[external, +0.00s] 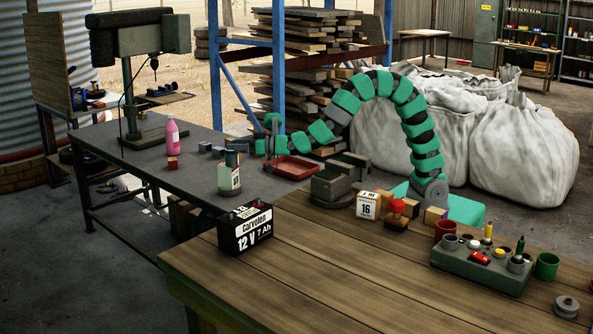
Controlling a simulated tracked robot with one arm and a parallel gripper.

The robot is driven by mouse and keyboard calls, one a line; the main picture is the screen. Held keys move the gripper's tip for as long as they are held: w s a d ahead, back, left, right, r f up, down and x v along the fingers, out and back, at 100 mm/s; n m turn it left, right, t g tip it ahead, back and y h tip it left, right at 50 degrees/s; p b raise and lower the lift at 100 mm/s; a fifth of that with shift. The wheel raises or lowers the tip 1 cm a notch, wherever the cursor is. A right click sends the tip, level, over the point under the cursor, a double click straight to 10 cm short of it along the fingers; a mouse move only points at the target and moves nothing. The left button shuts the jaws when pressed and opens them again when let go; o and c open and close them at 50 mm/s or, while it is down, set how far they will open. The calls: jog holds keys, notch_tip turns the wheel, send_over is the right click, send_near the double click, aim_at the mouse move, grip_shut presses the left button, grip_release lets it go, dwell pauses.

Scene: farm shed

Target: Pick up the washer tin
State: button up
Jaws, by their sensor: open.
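I cannot tell for sure which thing is the washer tin; no label for it is readable. My gripper (266,147) is at the end of the green and black arm, low over the grey metal bench (200,168). It is open, and its fingers are small and partly hidden here. A shallow red tray (292,168) lies on the bench just to the right of and below my gripper. I cannot make out anything between the fingers. A small grey round stack (567,306) sits at the right end of the wooden table.
On the wooden table (330,280) are a battery (245,232), a date block (368,206), a red cup (445,230), a green cup (547,266) and a grey holder (480,268).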

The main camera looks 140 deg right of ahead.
aim_at(237, 155)
jog(key=s+d+f+m+g+h+b, duration=0.1)
jog(key=s+d+f+g, duration=0.25)
jog(key=s+f, duration=0.35)
jog(key=s+d+f+m+g+h, duration=0.25)
jog(key=s+d+f, duration=0.2)
jog(key=s, duration=0.35)
jog(key=shift+n+y, duration=0.35)
jog(key=shift+n, duration=0.1)
jog(key=d, duration=0.2)
jog(key=w+d+b, duration=0.1)
jog(key=d, duration=0.4)
jog(key=shift+w+d+f+b, duration=0.1)
jog(key=shift+w+d+b, duration=0.1)
jog(key=shift+b, duration=0.15)
jog(key=shift+w+d+r+b, duration=0.15)
jog(key=shift+d+b, duration=0.3)
jog(key=shift+d, duration=1)
jog(key=shift+w+d+r+b, duration=0.15)
jog(key=shift+d+b, duration=0.25)
jog(key=shift+d, duration=1.2)
jog(key=c, duration=1.2)
jog(key=shift+r, duration=0.1)
